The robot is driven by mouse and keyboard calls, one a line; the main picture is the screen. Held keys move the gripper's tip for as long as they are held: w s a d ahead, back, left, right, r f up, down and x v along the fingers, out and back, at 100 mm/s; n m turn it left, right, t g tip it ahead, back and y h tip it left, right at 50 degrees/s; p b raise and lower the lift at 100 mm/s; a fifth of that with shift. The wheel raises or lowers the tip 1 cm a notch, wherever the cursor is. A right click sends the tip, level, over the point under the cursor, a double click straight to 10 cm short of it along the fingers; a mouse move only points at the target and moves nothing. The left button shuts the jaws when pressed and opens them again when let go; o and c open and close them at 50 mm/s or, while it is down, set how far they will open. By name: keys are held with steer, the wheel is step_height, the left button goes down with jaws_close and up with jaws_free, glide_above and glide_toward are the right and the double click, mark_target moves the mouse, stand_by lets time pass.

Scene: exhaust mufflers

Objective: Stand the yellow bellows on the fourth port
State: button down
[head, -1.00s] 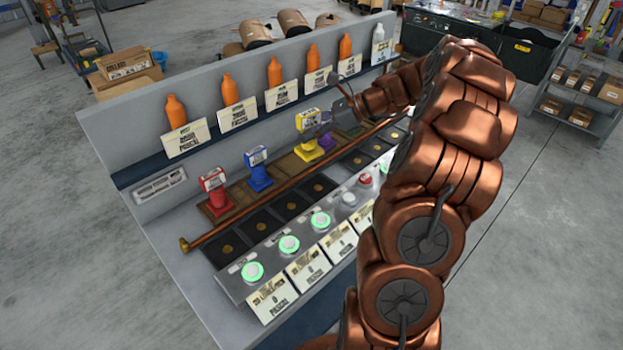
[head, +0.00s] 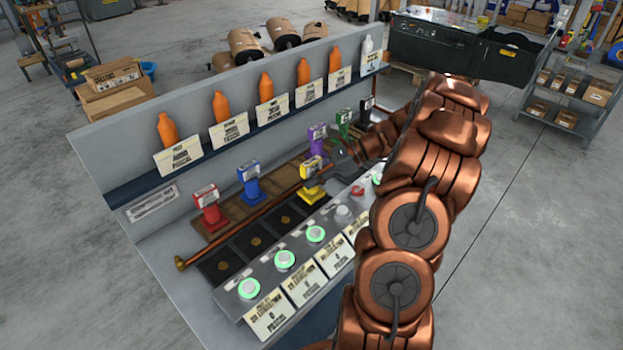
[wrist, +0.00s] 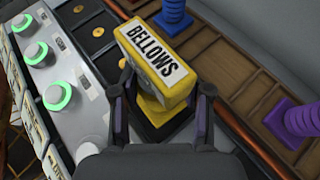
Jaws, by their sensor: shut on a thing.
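The yellow bellows (head: 312,180) has a white label on its top block and a flared yellow base. It is over the fourth black port from the left in the head view, on the near side of the copper rod. In the wrist view the bellows (wrist: 160,75) is roughly upright over a dark square pad (wrist: 182,132). I cannot tell whether its base touches the pad. My gripper (wrist: 165,88) is shut on it, one finger on each side; it also shows in the head view (head: 332,162). The third port (head: 283,219) shows bare with a gold disc.
The copper rod (head: 236,219) runs between the ports and the wooden rack. Red (head: 209,208), blue (head: 249,184) and purple (head: 317,142) bellows stand on the rack. Green-lit buttons (head: 284,260) line the front panel. Orange bottles (head: 221,106) stand on the shelf behind.

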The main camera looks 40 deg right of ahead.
steer(key=shift+f, duration=0.85)
steer(key=shift+f, duration=0.2)
steer(key=c, duration=0.5)
jaws_free()
